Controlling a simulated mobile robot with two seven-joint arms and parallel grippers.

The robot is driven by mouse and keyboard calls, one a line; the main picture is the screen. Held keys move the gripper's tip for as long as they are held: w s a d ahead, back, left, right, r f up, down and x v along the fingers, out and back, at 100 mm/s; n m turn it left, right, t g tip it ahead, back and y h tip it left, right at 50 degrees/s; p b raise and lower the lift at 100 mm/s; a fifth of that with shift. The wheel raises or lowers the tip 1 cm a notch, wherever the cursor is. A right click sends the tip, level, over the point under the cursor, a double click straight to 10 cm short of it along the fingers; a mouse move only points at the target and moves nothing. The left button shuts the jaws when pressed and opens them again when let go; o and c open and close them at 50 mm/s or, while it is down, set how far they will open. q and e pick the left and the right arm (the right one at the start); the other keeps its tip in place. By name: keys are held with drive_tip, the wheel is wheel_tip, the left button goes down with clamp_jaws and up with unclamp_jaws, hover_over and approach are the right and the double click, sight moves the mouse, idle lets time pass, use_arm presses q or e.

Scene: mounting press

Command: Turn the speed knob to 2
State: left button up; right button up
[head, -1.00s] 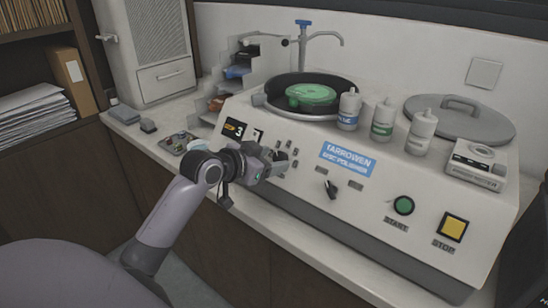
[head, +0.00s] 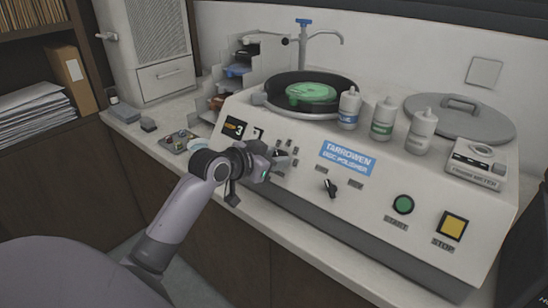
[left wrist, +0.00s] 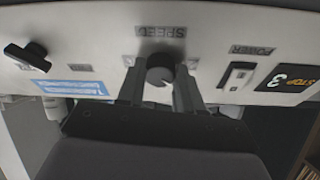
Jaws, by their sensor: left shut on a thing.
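In the head view the left gripper (head: 281,161) is at the left part of the front panel of the disc polisher (head: 300,195) and hides the knob. The display (head: 236,128) shows a 3. My right gripper is not in view.
A black selector knob (head: 330,187), a green START button (head: 403,205) and a yellow STOP button (head: 452,226) are to the right on the panel. A power switch (left wrist: 238,76) is beside the speed knob. Bottles (head: 383,119) stand on top of the machine.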

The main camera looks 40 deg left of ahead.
use_arm(q)
drive_tip(key=n+y, duration=0.1)
drive_tip(key=n, duration=0.4)
drive_tip(key=shift+d, duration=0.2)
drive_tip(key=shift+n+y, duration=0.8)
drive_tip(key=shift+n, duration=1.6)
drive_tip(key=o, duration=1)
drive_tip(key=shift+o, duration=0.2)
drive_tip(key=shift+r, duration=0.1)
drive_tip(key=v, duration=0.7)
